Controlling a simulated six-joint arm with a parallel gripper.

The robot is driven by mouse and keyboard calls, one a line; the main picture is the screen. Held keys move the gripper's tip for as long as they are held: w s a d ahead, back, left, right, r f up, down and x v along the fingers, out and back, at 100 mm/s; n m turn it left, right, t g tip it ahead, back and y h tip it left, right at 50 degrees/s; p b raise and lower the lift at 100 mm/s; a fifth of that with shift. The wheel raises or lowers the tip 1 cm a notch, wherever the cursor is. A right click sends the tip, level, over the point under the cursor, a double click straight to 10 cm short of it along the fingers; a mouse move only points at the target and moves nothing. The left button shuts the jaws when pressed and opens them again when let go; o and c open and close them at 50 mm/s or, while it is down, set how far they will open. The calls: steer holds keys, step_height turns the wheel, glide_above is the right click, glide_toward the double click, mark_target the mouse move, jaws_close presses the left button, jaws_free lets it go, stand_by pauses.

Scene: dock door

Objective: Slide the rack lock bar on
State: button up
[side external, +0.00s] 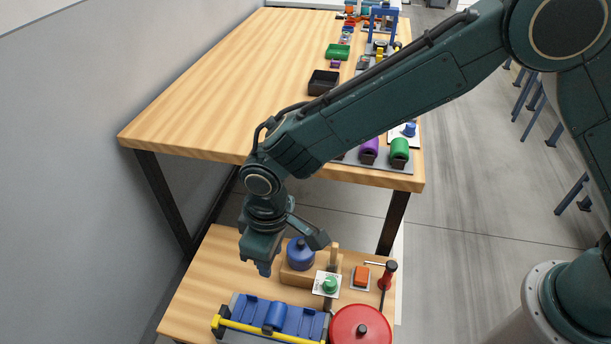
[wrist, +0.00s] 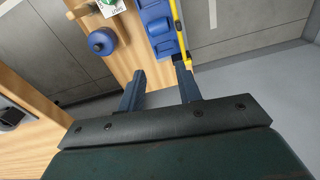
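A blue rack (side external: 255,308) with a row of cradles stands on the low wooden shelf, and a dark blue rounded piece (side external: 274,316) lies in it. A yellow bar (side external: 265,331), which looks like the lock bar, runs along the rack's front edge; whether it is seated there I cannot tell. My gripper (side external: 264,268) is above the shelf, behind the rack's left half, and apart from it. In the wrist view my gripper (wrist: 160,72) is open with nothing between its fingers. The rack (wrist: 154,18) and the yellow bar (wrist: 180,26) show beyond the fingertips.
A blue knob (side external: 300,254) on a wooden block stands close right of my gripper. A green button on a white plate (side external: 329,284), an orange button (side external: 361,276), a red-handled lever (side external: 388,274) and a red round lid (side external: 361,326) crowd the right side. The large table (side external: 225,90) overhangs behind.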

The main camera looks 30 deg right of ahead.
steer(key=n, duration=0.1)
glide_above(267, 327)
step_height(267, 327, down, 7)
steer(key=shift+f, duration=0.2)
step_height(267, 327, down, 14)
steer(key=shift+r, duration=0.15)
stand_by(0.4)
jaws_close()
